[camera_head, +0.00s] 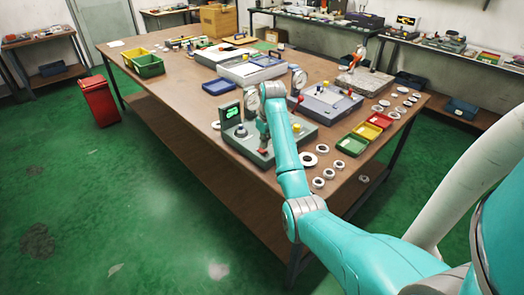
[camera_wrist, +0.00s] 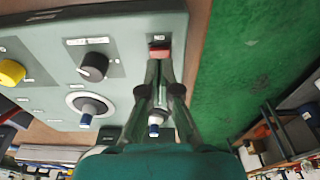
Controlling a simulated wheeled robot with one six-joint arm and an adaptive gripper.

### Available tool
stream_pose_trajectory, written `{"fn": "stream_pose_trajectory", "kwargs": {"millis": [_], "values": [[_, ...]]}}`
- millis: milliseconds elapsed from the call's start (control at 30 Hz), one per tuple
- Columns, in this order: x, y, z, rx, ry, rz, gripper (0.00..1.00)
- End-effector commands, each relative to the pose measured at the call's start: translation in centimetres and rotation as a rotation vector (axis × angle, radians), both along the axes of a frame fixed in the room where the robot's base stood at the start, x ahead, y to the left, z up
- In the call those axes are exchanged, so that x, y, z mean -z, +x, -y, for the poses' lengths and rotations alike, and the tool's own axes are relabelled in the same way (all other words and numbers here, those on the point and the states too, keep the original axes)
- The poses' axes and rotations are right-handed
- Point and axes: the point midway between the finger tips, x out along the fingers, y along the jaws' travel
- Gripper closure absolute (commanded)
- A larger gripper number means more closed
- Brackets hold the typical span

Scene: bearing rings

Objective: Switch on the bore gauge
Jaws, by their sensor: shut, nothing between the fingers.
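The bore gauge, a grey-green box (camera_head: 299,133), stands near the front edge of the wooden table. Its small screen (camera_head: 231,113) shows bright green figures. In the wrist view its panel (camera_wrist: 125,25) fills the upper left, with a red rocker switch (camera_wrist: 158,53) near the panel's right edge. My gripper (camera_wrist: 161,64) is shut and empty, its fingertips right at the lower side of the red switch. I cannot tell whether they touch it. In the head view my gripper (camera_head: 263,147) points down at the front of the gauge, and my arm hides part of the box.
A black knob (camera_wrist: 93,66), a yellow knob (camera_wrist: 11,72) and a blue-tipped plunger (camera_wrist: 88,108) stand on the panel. Several metal rings (camera_head: 309,159) and a green tray (camera_head: 352,145) lie to the right. Open green floor (camera_wrist: 240,60) lies beyond the table edge.

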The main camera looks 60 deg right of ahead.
Motion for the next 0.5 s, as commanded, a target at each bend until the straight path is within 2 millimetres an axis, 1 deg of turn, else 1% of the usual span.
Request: {"fn": "stream_pose_trajectory", "kwargs": {"millis": [500], "values": [[0.55,-0.01,-0.01,0.000,0.000,-0.001,1.00]]}}
